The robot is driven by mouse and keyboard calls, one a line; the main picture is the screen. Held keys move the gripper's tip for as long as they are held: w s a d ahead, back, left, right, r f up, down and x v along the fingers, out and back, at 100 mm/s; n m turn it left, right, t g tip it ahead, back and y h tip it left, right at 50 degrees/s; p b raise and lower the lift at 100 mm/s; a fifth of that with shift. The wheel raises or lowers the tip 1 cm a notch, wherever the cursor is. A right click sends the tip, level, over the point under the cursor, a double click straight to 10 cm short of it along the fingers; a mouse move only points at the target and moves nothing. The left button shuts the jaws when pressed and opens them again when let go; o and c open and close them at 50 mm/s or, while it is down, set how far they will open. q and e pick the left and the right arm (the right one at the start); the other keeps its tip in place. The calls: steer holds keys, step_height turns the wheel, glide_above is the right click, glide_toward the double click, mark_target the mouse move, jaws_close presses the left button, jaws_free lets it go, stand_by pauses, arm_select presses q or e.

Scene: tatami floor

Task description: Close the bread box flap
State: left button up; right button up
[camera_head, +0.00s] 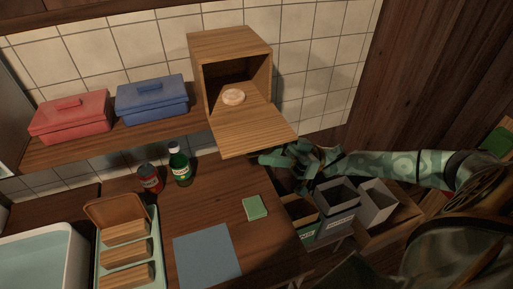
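The wooden bread box (232,45) stands at the right end of the wall shelf. Its flap (252,132) is open, hinged at the bottom and sloping out towards me past the shelf edge. A round pale bread item (233,97) lies inside, near the opening. My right gripper (270,158) is just below and to the right of the flap's front edge, with the arm coming in from the right. I cannot tell if it touches the flap, nor how far its fingers are apart. My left gripper is not in view.
A red box (70,120) and a blue box (152,101) share the shelf. Below are a can (149,178), a green bottle (180,166), a green sponge (255,208), a blue mat (207,257) and open bins (336,196) under my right arm.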

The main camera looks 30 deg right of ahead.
steer(key=shift+x, duration=1.45)
steer(key=shift+s, duration=0.1)
jaws_close()
